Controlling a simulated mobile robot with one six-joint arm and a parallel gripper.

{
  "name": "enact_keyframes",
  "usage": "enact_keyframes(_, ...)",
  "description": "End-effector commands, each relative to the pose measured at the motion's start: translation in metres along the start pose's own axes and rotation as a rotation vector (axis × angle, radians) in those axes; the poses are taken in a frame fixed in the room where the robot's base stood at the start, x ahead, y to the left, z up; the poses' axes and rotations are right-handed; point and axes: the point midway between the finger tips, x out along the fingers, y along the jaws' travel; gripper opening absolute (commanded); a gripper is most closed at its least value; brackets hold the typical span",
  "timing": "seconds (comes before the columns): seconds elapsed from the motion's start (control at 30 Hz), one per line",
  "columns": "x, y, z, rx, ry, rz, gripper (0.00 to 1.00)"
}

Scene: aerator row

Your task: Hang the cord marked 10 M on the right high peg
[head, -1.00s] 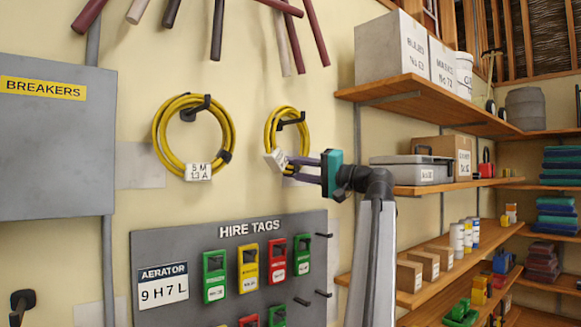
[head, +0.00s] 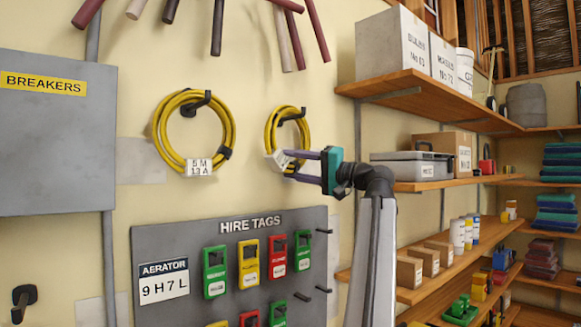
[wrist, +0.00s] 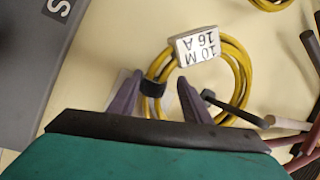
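The cord marked 10 M (head: 269,127) is a yellow coil at the right high peg (head: 292,117), with the peg's arm running through the loop and its tip in front. Its white label reads 10 M 16 A in the wrist view (wrist: 199,46). A black strap (wrist: 153,88) binds the coil. My gripper (head: 289,163) is at the coil's lower right. In the wrist view its two purple fingers (wrist: 159,80) stand apart on either side of the strap, with gaps showing, so it looks open around the coil.
Another yellow cord (head: 157,130), labelled 5 M 13 A, hangs on the left high peg (head: 189,108). Below is the grey hire tags board (head: 220,240) with coloured tags and short pegs. Wooden shelves (head: 430,92) with boxes stand close on the right. Dark bars hang above.

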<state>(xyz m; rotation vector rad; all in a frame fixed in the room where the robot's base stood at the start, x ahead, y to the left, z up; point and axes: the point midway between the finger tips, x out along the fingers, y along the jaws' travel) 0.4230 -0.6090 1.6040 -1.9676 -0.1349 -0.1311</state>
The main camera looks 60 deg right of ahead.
Motion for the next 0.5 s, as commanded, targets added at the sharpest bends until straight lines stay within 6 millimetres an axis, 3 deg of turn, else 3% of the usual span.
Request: enact_keyframes(0.5, -0.007, 0.0029, 0.0008, 0.0, -0.002, 0.004, 0.48)
